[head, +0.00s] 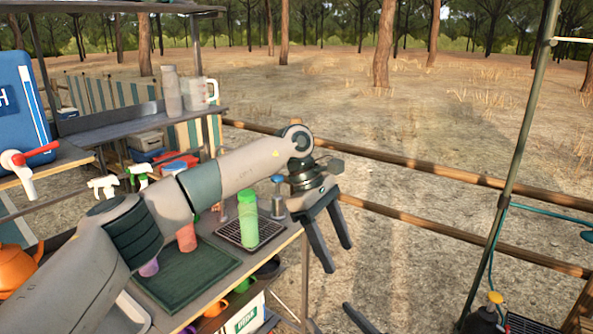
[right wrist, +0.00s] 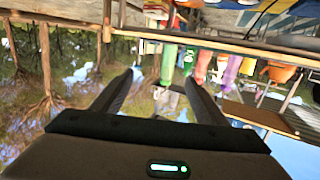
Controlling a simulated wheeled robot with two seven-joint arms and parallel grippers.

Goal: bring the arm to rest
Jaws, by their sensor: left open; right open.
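My left arm reaches across the table from the lower left in the head view. My left gripper (head: 338,258) hangs beyond the table's right edge, fingers pointing down, apart and empty. A green bottle (head: 248,218) stands on a dark grate just left of it, with a blue-topped bottle (head: 277,197) behind. Only a dark fingertip of my right gripper (head: 356,320) shows at the bottom of the head view. In the right wrist view my right gripper (right wrist: 161,82) has its two fingers spread with nothing held between them. That view looks upside down.
A dark green tray (head: 185,278) lies on the table, partly behind my left arm. A shelf (head: 140,120) holds a grey bottle (head: 171,92) and a clear jug (head: 203,93). Open ground lies between.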

